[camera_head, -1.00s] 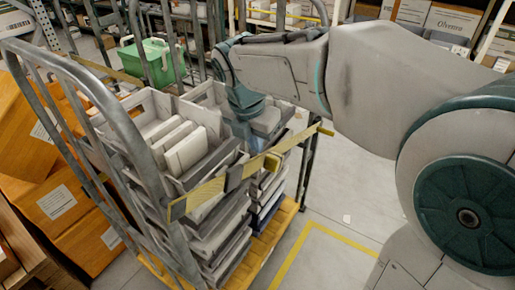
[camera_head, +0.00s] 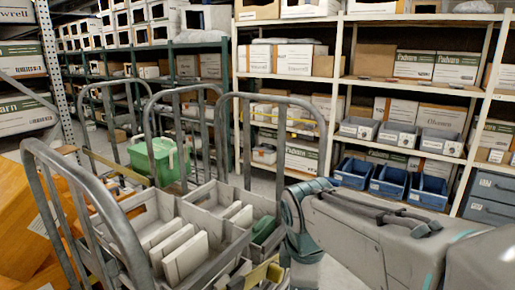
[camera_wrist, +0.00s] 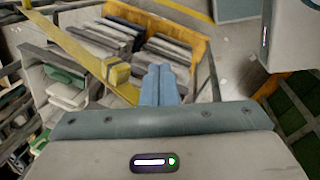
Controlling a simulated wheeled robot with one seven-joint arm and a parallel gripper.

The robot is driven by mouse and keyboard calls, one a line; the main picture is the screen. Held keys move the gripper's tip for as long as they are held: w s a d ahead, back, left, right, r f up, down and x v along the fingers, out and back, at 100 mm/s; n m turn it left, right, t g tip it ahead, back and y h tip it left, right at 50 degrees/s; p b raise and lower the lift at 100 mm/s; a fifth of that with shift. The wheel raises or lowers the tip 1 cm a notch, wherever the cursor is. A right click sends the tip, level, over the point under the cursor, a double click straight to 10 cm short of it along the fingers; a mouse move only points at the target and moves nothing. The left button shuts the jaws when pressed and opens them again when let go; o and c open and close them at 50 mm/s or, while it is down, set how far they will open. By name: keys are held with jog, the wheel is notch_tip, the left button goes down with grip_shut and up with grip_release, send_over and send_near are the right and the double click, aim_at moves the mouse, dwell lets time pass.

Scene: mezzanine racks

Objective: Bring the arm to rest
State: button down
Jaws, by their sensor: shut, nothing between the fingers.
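My arm (camera_head: 375,235) reaches in from the lower right of the head view, bent down at the wrist beside the trolley's right-hand tote. My gripper (camera_wrist: 160,70) shows in the wrist view as two blue fingers pressed together, with nothing between them. It points down past the yellow bar (camera_wrist: 85,52) and the stacked totes, and I see no contact. In the head view the fingers are hidden or below the frame.
The metal trolley (camera_head: 108,215) carries grey totes with white boxes (camera_head: 185,257) and a green item (camera_head: 264,229). A green basket (camera_head: 158,160) stands behind. Orange boxes (camera_head: 28,225) crowd the left. Shelving with blue bins (camera_head: 388,182) lines the back right.

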jog(key=s+d+f+m+t, duration=0.1)
jog(key=s+d+f+m, duration=0.3)
jog(key=m, duration=1.2)
jog(key=shift+s+d+f+y, duration=0.15)
jog(key=shift+s+d+y, duration=0.25)
jog(key=shift+s+d, duration=1.2)
jog(key=shift+s+a, duration=0.45)
jog(key=shift+a, duration=0.1)
